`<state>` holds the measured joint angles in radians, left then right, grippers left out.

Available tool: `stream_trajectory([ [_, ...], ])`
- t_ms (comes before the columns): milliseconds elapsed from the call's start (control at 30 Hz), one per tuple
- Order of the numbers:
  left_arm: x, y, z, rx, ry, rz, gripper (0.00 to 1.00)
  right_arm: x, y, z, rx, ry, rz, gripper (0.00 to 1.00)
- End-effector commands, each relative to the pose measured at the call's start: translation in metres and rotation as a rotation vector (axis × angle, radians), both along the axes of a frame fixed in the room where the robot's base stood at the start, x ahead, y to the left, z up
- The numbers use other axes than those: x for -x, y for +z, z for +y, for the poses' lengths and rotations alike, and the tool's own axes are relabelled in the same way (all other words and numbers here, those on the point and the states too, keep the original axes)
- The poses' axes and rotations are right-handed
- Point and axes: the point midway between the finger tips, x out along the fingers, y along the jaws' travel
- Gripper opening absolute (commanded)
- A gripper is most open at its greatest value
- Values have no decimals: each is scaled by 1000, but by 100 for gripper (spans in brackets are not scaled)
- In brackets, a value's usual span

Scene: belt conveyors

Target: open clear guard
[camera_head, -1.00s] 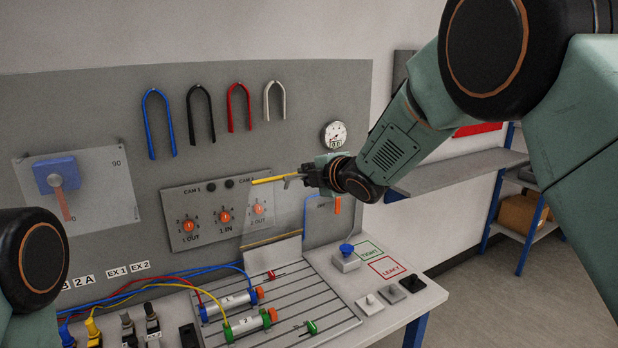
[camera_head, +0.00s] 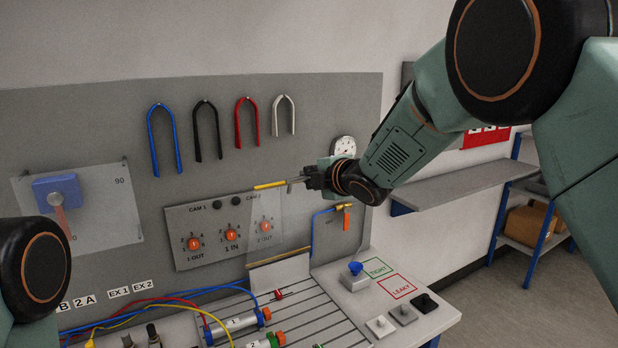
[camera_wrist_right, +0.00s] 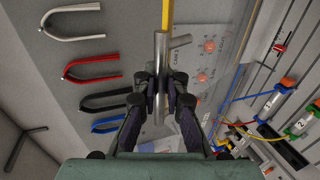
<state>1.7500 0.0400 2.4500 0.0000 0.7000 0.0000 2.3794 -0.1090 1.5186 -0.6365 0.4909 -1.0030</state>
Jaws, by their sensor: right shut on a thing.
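The clear guard (camera_head: 291,217) is a see-through sheet with a yellow bar (camera_head: 270,184) along its top edge. It stands in front of the right part of the grey dial panel (camera_head: 185,256), and a dial shows through it. A yellow strip (camera_head: 280,258) runs near its lower edge. My right gripper (camera_head: 305,180) is shut on the grey metal handle at the bar's right end. The right wrist view shows this handle (camera_wrist_right: 161,75) between the fingers, with the yellow bar (camera_wrist_right: 167,14) beyond. My left gripper is out of view; only part of that arm shows at lower left.
A round gauge (camera_head: 344,147) sits on the board just behind my right gripper. Blue, black, red and white hooped hoses hang above. Below are a slotted plate (camera_head: 305,305), a blue knob (camera_head: 355,268) and cylinders with hoses. A grey shelf (camera_head: 465,185) stands to the right.

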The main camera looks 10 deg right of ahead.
Motion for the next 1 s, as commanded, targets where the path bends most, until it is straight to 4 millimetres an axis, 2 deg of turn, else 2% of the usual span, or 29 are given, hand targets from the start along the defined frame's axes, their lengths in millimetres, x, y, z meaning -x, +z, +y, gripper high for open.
stream_trajectory([
  [133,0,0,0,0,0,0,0,-1,4,0,-3,0,-6,0],
  [167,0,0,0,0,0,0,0,-1,4,0,-3,0,-6,8],
  [300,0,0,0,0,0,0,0,-2,3,0,-3,0,-5,19],
  [633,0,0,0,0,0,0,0,0,2,0,-1,-1,-2,19],
  [767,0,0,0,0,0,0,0,11,6,-5,0,-1,-1,19],
  [1000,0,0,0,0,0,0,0,46,19,-17,-3,-3,-3,19],
])
